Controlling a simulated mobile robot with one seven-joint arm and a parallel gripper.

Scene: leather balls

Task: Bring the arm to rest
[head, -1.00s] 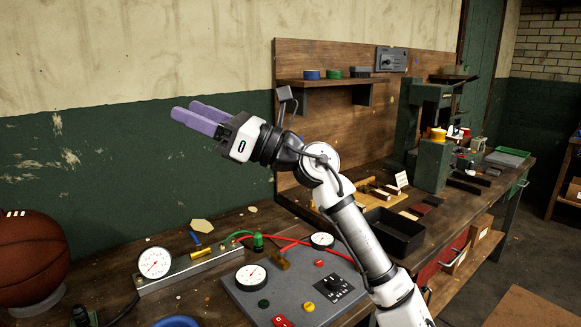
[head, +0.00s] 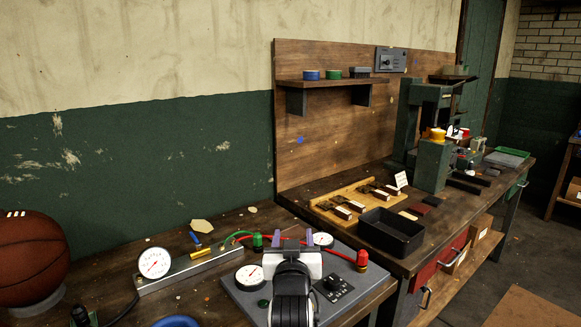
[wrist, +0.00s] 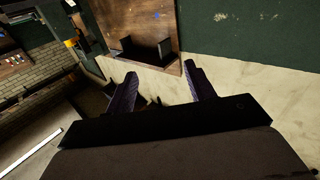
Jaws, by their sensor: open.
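My gripper (head: 291,239) shows at the bottom middle of the head view, in front of the grey gauge panel. Its two purple fingers point away from me and stand apart with nothing between them. The wrist view shows the same open fingers (wrist: 159,88) with the wall and shelf board beyond them, seen tilted. My wrist hides part of the grey panel. No held object is visible.
A grey panel (head: 243,299) with gauges and knobs lies under my gripper on the workbench. A basketball (head: 30,258) sits at the left. A black tray (head: 391,237) and a wooden rack (head: 330,208) are at the right. The air above the bench is free.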

